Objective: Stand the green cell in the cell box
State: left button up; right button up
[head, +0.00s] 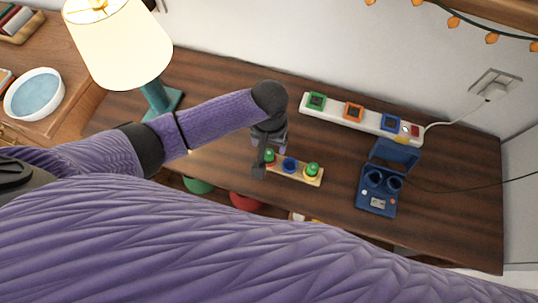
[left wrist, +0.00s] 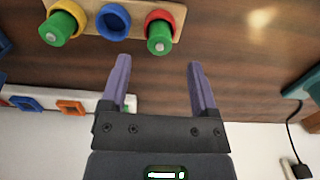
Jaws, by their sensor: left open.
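Two green cells stand in a wooden holder (head: 300,176) with three coloured rings. One green cell (head: 269,157) is in the red ring, the other green cell (head: 312,170) in the yellow ring; the blue middle ring (head: 290,165) is empty. The left wrist view shows the red-ring cell (left wrist: 159,39) and the yellow-ring cell (left wrist: 57,30). My left gripper (left wrist: 158,62) is open and empty, its fingers pointing towards the holder near the red-ring cell. A blue box (head: 377,202) with an open lid and two round wells stands to the right. My right gripper is not in view.
A white power strip (head: 340,111) with coloured sockets lies along the wall behind the holder. A lamp (head: 118,40) stands at the left. A dark cord runs right from the blue box. Dark wood between holder and box is clear.

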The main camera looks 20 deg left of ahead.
aim_at(269, 152)
pick_arm(q)
jog(key=f+b, duration=0.2)
jog(key=f, duration=0.3)
jog(key=shift+s, duration=0.2)
jog(key=shift+r, duration=0.1)
jog(key=shift+c, duration=0.5)
grip_shut()
